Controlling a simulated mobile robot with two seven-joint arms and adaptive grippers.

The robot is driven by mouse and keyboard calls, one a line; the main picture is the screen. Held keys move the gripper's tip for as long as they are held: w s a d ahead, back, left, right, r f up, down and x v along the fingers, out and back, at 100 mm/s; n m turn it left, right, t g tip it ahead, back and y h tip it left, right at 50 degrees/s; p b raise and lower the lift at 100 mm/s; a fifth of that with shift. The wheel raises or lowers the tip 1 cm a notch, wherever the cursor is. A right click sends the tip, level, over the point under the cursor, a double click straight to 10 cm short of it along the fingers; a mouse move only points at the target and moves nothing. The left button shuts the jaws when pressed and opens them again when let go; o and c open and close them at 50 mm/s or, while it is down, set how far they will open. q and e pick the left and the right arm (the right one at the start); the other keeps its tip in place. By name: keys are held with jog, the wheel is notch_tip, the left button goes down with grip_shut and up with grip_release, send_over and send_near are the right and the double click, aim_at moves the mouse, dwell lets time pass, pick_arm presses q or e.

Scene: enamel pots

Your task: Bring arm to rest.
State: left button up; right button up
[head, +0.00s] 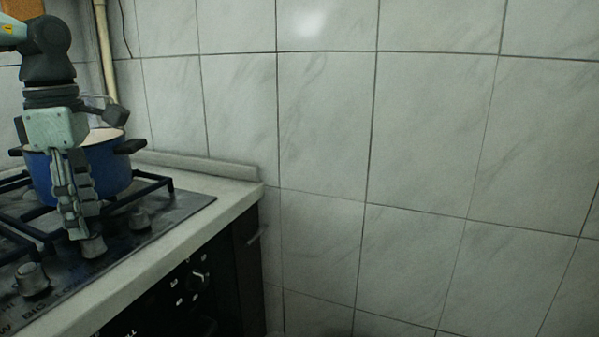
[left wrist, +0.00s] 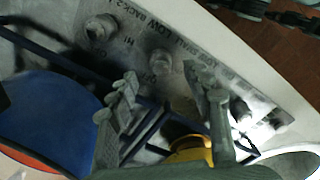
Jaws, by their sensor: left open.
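My left gripper (head: 74,235) points down over the front part of the stove, in front of the blue pot (head: 108,165). Its fingers overlap the pot in the head view, and I cannot tell whether they touch it. The gripper is open and empty in the left wrist view (left wrist: 165,85), with stove knobs seen between and beyond its fingers. The blue pot also shows in the left wrist view (left wrist: 50,115), to the left of the fingers. It stands upright on the stove with dark side handles. My right gripper is not in view.
The stove (head: 165,215) has black grates and several knobs (head: 33,280) along its front. A pale counter edge (head: 150,262) borders it. A tiled wall (head: 420,120) stands behind and right. A yellow burner part (left wrist: 190,150) shows below the fingers in the left wrist view.

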pick_arm(q)
notch_tip(320, 180, down, 4)
jog(key=shift+r, duration=0.1)
jog(key=shift+r+n, duration=0.1)
jog(key=shift+n, duration=0.6)
jog(key=n, duration=0.2)
jog(key=shift+n+b, duration=0.3)
jog(key=shift+b, duration=0.1)
jog(key=n, duration=0.2)
jog(key=shift+n, duration=0.4)
jog(key=n+b, duration=0.1)
jog(key=n, duration=0.4)
jog(key=shift+r, duration=0.1)
jog(key=n, duration=0.2)
jog(key=shift+n, duration=0.4)
jog(key=n, duration=0.4)
jog(key=shift+b, duration=0.3)
jog(key=n, duration=0.3)
jog(key=shift+n, duration=0.7)
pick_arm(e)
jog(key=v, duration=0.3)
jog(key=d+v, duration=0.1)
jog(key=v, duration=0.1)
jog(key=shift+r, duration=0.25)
